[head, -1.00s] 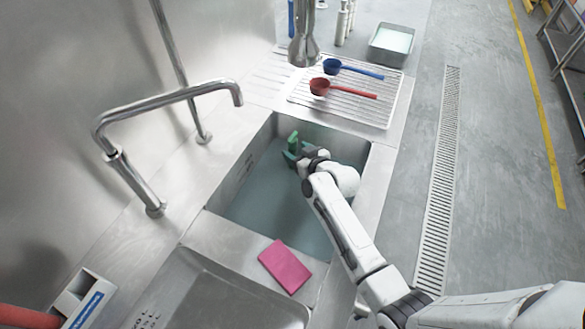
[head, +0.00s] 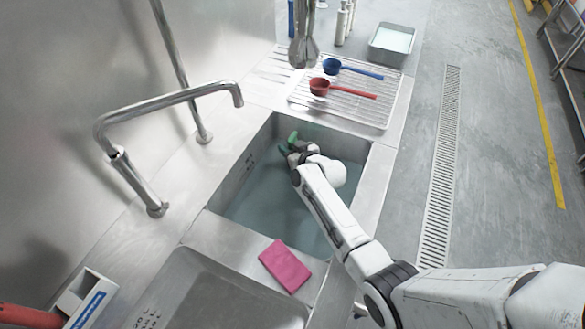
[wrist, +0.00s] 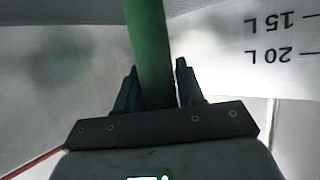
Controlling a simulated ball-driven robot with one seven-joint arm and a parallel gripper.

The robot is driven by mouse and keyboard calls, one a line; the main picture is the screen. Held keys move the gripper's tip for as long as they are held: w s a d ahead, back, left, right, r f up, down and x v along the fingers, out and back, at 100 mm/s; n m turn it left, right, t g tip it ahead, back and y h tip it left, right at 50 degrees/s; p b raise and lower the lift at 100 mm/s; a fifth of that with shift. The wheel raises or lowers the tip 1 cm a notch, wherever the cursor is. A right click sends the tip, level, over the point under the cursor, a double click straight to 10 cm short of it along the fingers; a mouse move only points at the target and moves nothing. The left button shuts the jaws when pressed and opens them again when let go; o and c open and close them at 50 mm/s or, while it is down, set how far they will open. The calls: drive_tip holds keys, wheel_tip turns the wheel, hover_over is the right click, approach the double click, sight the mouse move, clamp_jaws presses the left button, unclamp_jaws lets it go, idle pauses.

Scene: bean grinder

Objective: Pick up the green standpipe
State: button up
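The green standpipe (head: 293,137) is in the far left part of the sink basin (head: 268,205), where it looks slightly tilted in the head view. My gripper (head: 287,147) is down in the basin beside it, partly hidden by my wrist. In the wrist view, the green pipe (wrist: 151,50) runs between the two dark teal fingers of my gripper (wrist: 156,80). The left finger overlaps or touches the pipe's edge. A thin gap shows between the pipe and the right fingertip. The pipe's lower part is hidden.
The basin walls stand close around my gripper; litre marks (wrist: 275,38) show on one wall. A rack (head: 350,100) with a blue scoop (head: 333,67) and a red scoop (head: 320,87) lies beyond. A pink cloth (head: 285,266) lies on the near rim. A faucet (head: 170,100) overhangs at left.

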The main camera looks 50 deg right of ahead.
clamp_jaws()
drive_tip(key=shift+r, duration=0.15)
idle(0.4)
